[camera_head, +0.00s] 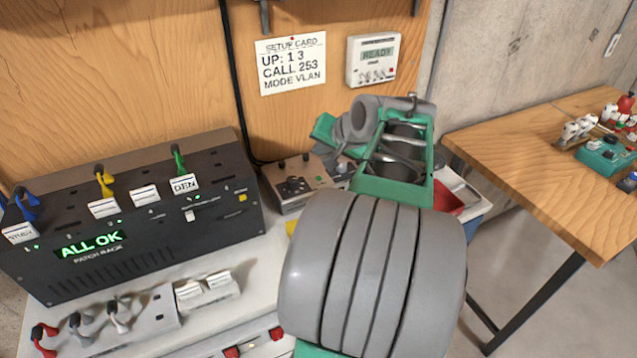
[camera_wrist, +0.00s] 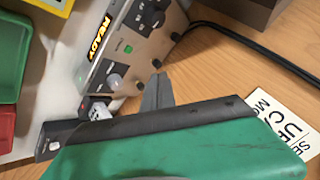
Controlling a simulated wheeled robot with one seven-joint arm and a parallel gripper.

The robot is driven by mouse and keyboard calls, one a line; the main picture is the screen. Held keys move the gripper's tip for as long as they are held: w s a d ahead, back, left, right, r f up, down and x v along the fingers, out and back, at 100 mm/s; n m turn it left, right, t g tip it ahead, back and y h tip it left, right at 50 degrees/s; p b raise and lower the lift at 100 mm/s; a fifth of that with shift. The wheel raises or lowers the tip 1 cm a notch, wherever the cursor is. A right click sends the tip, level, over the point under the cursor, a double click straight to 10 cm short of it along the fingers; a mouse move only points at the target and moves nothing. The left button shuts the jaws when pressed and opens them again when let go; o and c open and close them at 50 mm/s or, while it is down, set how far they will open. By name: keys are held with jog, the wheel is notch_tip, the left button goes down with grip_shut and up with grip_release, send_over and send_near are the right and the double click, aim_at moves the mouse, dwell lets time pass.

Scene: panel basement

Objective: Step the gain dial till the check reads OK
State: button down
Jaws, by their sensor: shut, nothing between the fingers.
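A small grey box (camera_head: 290,186) with a dark dial (camera_head: 293,187) and a green button sits on the bench beside the black rack. In the wrist view the box (camera_wrist: 120,62) shows a lit READY display (camera_wrist: 100,38) and a black knob (camera_wrist: 152,13) near the top edge. I cannot read any dial label. My gripper (camera_wrist: 157,92) is shut and empty, its grey tip close to the box's lower right edge and apart from the knob. In the head view my arm hides part of the box's right side and most of the gripper.
The black patch rack (camera_head: 140,215) reads ALL OK. A setup card (camera_head: 291,64) reads "UP: 1 3, CALL 253, MODE VLAN". A wall unit (camera_head: 374,61) reads READY. A black cable (camera_wrist: 255,55) runs behind the box. Green and red bins (camera_wrist: 10,60) stand left in the wrist view.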

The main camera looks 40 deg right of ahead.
jog(key=b, duration=0.3)
send_over(321, 181)
jog(key=shift+f, duration=2.8)
jog(key=shift+f, duration=0.1)
jog(key=shift+f+b, duration=0.35)
jog(key=shift+b, duration=0.1)
jog(key=shift+f+b, duration=0.3)
jog(key=shift+f, duration=0.1)
jog(key=shift+r+p, duration=0.65)
jog(key=shift+r, duration=0.15)
notch_tip(321, 181, up, 5)
jog(key=p, duration=0.4)
